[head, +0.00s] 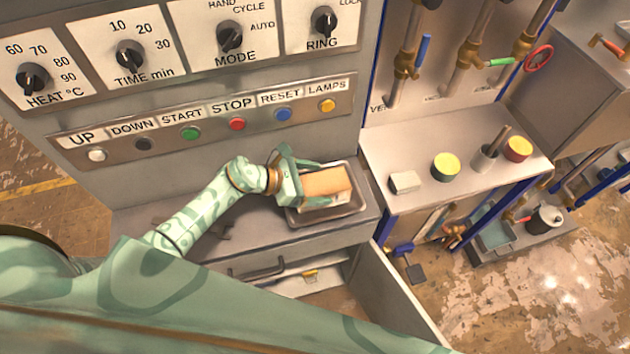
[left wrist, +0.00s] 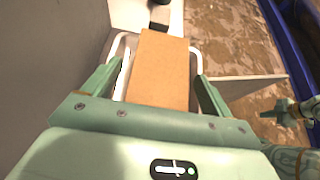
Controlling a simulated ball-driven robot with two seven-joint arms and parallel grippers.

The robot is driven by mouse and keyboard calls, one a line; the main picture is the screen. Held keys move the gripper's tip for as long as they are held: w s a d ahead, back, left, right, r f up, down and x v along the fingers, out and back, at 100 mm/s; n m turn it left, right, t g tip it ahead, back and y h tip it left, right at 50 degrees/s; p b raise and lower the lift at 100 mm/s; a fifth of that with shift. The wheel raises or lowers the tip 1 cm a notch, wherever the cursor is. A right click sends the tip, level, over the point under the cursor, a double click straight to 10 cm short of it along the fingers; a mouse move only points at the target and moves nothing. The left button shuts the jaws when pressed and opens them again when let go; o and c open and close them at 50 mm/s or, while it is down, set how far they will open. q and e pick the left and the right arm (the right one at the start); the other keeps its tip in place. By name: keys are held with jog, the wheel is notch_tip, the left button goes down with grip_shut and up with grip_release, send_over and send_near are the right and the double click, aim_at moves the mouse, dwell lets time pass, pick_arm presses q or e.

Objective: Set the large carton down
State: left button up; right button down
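The large carton (head: 327,183) is a plain tan box. It lies in a shallow metal tray (head: 346,211) on the ledge below the control panel. My left gripper (head: 311,180) is around the carton, with one finger on each side. In the left wrist view the carton (left wrist: 160,70) is between the fingers, with a gap at the left finger and a narrower one at the right, so the gripper looks open. Part of my right arm shows at the right edge of the left wrist view, its gripper (left wrist: 290,111) too small to read.
The control panel (head: 205,120) with knobs and buttons rises behind the ledge. An open drawer (head: 310,277) is below it.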

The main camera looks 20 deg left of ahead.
pick_arm(q)
jog(key=shift+r+p, duration=0.3)
jog(key=v, duration=1.2)
jog(key=shift+b, duration=0.45)
jog(key=shift+f, duration=0.15)
